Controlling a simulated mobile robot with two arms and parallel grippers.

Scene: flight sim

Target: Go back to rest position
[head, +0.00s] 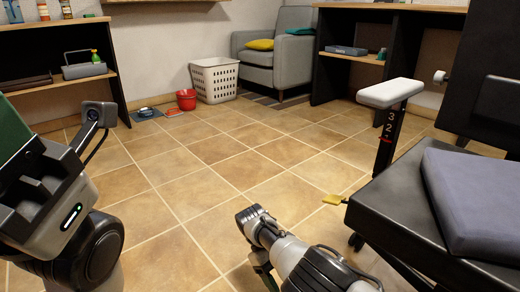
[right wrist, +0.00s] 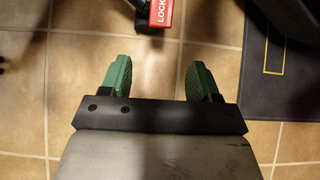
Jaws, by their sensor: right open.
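My left arm stands at the left edge of the head view, with its left gripper (head: 12,130) showing only in part as a green pad cut off by the frame. I cannot tell how far apart its fingers are. My right arm reaches in from the bottom of the head view, low over the tiles. In the right wrist view, my right gripper (right wrist: 159,66) has its two green fingers well apart with only floor between them. It holds nothing. A red block marked LOCK (right wrist: 159,12) is beyond the fingertips, apart from them.
A black seat base with a grey cushion (head: 478,195) stands close at the right, with a yellow tag (head: 333,199) and a numbered lever post (head: 386,140) beside it. A laundry basket (head: 214,80), red bucket (head: 186,99) and armchair (head: 275,58) stand behind. The middle floor is clear.

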